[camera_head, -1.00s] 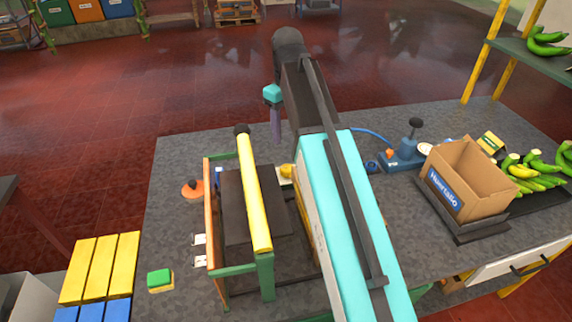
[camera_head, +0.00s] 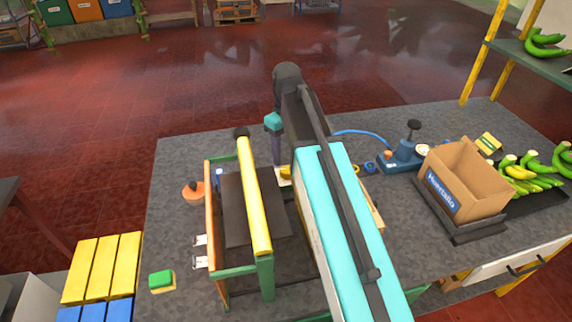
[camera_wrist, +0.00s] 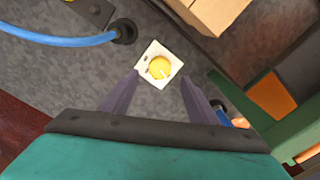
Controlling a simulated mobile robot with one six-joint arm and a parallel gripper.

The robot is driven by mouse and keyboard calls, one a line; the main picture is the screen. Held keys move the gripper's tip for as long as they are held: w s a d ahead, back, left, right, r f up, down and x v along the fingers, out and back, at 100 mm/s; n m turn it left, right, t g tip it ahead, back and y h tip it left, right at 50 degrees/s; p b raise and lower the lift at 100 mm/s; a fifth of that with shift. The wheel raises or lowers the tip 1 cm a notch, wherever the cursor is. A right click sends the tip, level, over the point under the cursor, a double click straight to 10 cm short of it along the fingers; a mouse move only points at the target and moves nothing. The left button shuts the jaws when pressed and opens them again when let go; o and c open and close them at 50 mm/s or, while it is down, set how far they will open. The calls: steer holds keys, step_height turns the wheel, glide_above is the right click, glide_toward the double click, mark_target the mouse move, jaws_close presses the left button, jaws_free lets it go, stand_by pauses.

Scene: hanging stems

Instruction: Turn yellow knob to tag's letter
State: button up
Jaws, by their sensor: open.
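The yellow knob (camera_wrist: 159,67) is round, with a pale pointer mark, and sits on a white square plate (camera_wrist: 144,60) with small dark marks I cannot read. In the wrist view it lies just ahead of my gripper (camera_wrist: 161,80), between the lines of the two fingers. The fingers are apart, empty, and do not visibly touch the knob. In the head view the knob (camera_head: 286,172) shows only partly beside my arm, with my gripper (camera_head: 278,160) close to it. I cannot make out a tag letter.
A green frame with a yellow roller (camera_head: 254,195) stands left of my arm. A blue cable (camera_wrist: 62,39) runs beside the plate to a dark socket. A cardboard box (camera_head: 466,180), a blue press (camera_head: 405,155) and green bananas are on the right.

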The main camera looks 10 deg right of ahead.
mark_target(286, 169)
steer(key=shift+f+p, duration=0.6)
steer(key=shift+f, duration=2.55)
steer(key=c, duration=1)
